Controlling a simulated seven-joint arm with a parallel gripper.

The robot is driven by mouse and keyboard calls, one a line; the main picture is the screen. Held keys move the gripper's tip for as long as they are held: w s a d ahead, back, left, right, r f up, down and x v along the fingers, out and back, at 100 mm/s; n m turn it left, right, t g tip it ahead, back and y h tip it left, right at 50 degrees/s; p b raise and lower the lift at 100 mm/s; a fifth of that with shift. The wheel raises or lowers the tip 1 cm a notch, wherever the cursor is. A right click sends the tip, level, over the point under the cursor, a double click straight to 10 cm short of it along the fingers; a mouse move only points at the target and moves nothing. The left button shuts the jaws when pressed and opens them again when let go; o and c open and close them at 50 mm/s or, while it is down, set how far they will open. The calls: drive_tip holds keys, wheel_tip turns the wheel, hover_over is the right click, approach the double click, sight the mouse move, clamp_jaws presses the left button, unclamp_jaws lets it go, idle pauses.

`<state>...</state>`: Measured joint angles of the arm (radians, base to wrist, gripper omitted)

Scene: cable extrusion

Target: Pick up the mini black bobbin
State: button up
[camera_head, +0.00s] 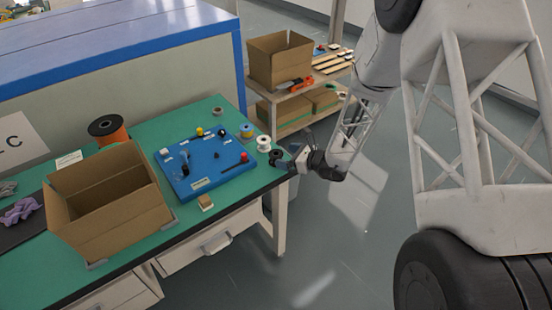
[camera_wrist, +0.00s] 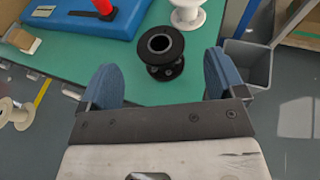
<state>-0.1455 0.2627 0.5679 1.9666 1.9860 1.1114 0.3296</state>
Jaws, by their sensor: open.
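The mini black bobbin (camera_wrist: 161,50) stands on the green table top near its edge, between and just ahead of the fingertips in the wrist view. In the head view the bobbin (camera_head: 276,154) is a small dark shape at the table's right edge. My gripper (camera_wrist: 159,80) is open and empty, with one blue finger on each side of the bobbin's line. In the head view my gripper (camera_head: 285,166) reaches in from the right over the table edge.
A white bobbin (camera_wrist: 187,14) stands just beyond the black one. A blue board (camera_head: 205,165) with small parts lies to the left. An open cardboard box (camera_head: 140,205) is further left. A grey bin (camera_wrist: 250,65) is below the table edge. A shelf (camera_head: 290,120) stands behind.

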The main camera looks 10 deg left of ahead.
sight(276, 150)
drive_tip(key=shift+x, duration=2.6)
drive_tip(key=shift+c, duration=0.5)
drive_tip(key=c, duration=0.9)
drive_tip(key=shift+r, duration=0.25)
drive_tip(key=shift+r, duration=0.8)
drive_tip(key=shift+s+r, duration=0.1)
drive_tip(key=shift+r, duration=0.8)
drive_tip(key=s+d, duration=0.2)
drive_tip(key=s, duration=0.3)
drive_tip(key=s+d, duration=0.2)
drive_tip(key=s, duration=0.2)
drive_tip(key=s+d+r, duration=0.1)
drive_tip(key=s+d, duration=0.1)
drive_tip(key=s, duration=0.3)
drive_tip(key=shift+s+r, duration=0.1)
drive_tip(key=shift+s, duration=0.25)
drive_tip(key=shift+w, duration=0.15)
